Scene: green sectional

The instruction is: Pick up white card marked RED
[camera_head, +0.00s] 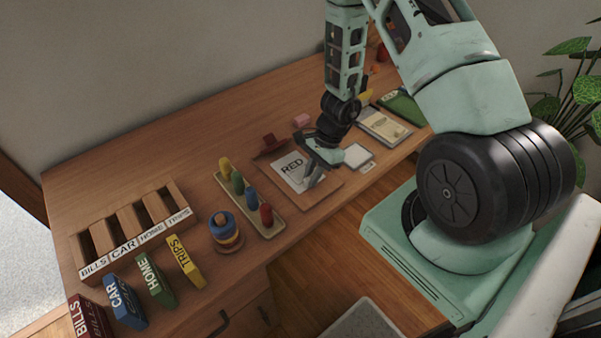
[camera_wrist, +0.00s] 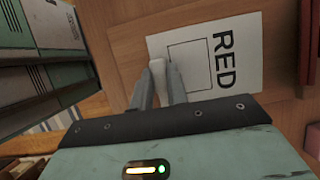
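The white card marked RED (camera_head: 291,168) lies on a brown wooden board on the desk. It also shows in the wrist view (camera_wrist: 204,74), with a black-outlined square beside the word. My gripper (camera_head: 313,178) points down at the card's right front part and hides some of it. In the wrist view, my gripper's fingers (camera_wrist: 160,74) are close together at the card's edge. A small white rounded piece (camera_wrist: 157,67) shows between the fingertips. I cannot tell whether it is part of the card or whether the fingers press on it.
The wooden board (camera_head: 325,187) sits near the desk's front edge. A tray of coloured pegs (camera_head: 277,231) and a stacked ring toy (camera_head: 226,233) stand to its left. A small white pad (camera_head: 357,155) lies to the right. The back of the desk (camera_head: 190,130) is clear.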

